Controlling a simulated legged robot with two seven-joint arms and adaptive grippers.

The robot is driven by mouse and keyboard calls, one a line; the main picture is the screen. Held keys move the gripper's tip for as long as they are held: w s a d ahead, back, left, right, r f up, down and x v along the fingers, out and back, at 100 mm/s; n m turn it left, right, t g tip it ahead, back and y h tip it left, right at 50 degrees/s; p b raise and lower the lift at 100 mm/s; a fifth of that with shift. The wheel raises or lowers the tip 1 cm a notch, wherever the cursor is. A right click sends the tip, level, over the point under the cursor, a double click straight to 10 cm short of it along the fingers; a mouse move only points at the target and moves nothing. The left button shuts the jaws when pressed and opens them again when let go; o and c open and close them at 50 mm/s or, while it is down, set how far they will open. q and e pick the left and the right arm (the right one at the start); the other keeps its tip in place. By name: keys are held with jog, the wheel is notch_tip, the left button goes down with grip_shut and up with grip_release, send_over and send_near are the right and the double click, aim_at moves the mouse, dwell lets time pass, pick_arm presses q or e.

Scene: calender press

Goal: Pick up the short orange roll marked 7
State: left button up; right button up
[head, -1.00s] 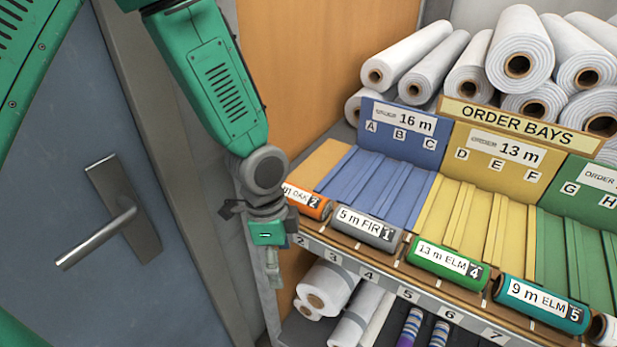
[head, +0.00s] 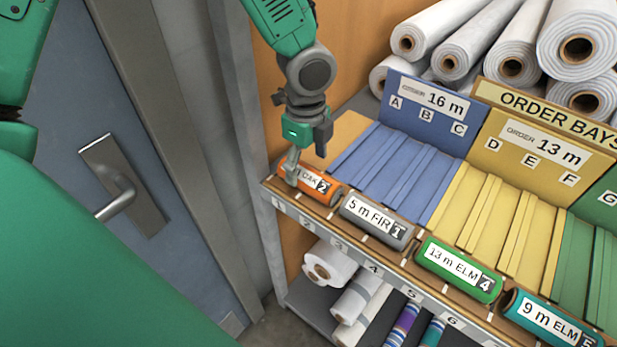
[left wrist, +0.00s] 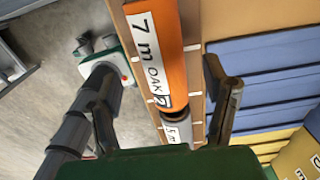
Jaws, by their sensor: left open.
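The short orange roll (head: 322,187) lies at the left end of the front ledge, in the head view. Its white label reads "7 m OAK" in the left wrist view (left wrist: 160,50), with a 2 in a black box. My left gripper (head: 300,162) is open and points down at the roll's left part, hiding some of its label. In the left wrist view the roll runs between the two spread fingers (left wrist: 160,85). I cannot tell whether either finger touches it.
A grey "5 m FIR" roll (head: 377,221) lies just right of the orange one, then a green (head: 458,269) and a teal roll (head: 548,320). The blue order bay (head: 395,165) rises behind. A door with a handle (head: 120,190) is at left.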

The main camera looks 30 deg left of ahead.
aim_at(308, 171)
pick_arm(q)
jog(key=f, duration=0.4)
jog(key=shift+w+d+f, duration=0.15)
jog(key=shift+d+f, duration=0.05)
jog(key=shift+w+d+f, duration=0.1)
jog(key=shift+d+f, duration=0.1)
jog(key=shift+a, duration=0.35)
jog(key=c, duration=1.3)
